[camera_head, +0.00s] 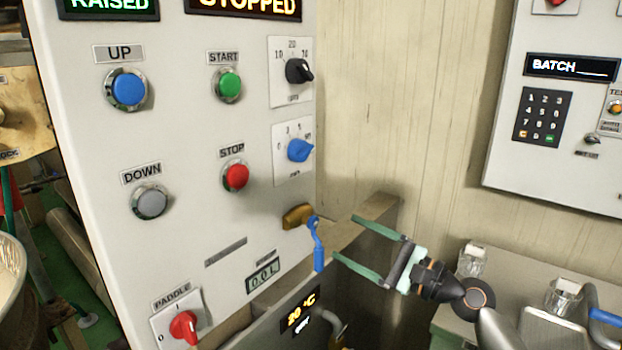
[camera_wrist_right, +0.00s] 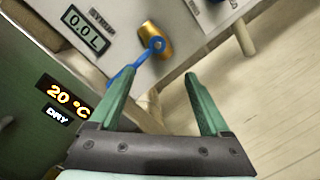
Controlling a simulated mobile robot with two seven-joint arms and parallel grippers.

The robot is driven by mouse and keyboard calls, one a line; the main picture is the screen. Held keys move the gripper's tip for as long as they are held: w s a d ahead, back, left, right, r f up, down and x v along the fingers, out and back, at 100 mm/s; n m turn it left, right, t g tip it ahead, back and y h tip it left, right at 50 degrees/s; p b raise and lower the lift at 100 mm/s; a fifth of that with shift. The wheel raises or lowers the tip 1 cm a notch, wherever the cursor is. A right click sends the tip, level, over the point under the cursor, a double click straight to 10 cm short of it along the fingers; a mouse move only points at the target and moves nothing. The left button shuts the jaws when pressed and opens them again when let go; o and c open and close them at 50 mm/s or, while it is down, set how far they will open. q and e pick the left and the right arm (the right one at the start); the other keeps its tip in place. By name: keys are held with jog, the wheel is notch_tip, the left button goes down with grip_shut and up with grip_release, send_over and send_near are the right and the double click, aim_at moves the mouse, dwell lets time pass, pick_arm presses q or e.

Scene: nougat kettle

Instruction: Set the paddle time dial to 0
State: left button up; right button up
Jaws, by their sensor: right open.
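A blue dial knob (camera_head: 299,150) sits on a white scale plate at the right edge of the grey control panel (camera_head: 205,130). Its scale shows small numbers such as 3 and 5. The knob points right, towards the last mark, which is too small to read surely. A red knob (camera_head: 184,328) labelled PADDLE is at the panel's lower left. My right gripper (camera_head: 346,237) is open and empty, below and right of the blue knob, apart from it. In the wrist view, its spread fingers (camera_wrist_right: 160,75) face the panel's lower edge. My left gripper is not in view.
A brass valve (camera_head: 298,216) with a hanging blue lever (camera_head: 318,246) is just left of my right fingertips. A black knob (camera_head: 299,70) is above the blue one. Buttons fill the panel's left. Another panel (camera_head: 560,170) hangs at right; bare wall lies between.

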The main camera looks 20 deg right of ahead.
notch_tip(320, 180, up, 11)
jog(key=s+d+m+y+b, duration=0.1)
jog(key=s+m+y, duration=0.1)
jog(key=m+y, duration=0.15)
jog(key=p, duration=0.2)
send_near(309, 153)
jog(key=shift+n+y, duration=0.45)
jog(key=x, duration=0.4)
jog(key=shift+w+f, duration=0.2)
jog(key=shift+f, duration=0.1)
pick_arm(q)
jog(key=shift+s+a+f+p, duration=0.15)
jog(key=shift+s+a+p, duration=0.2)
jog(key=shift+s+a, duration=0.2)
pick_arm(e)
jog(key=shift+x, duration=2.7)
jog(key=shift+f, duration=0.15)
jog(key=shift+c, duration=0.3)
grip_shut()
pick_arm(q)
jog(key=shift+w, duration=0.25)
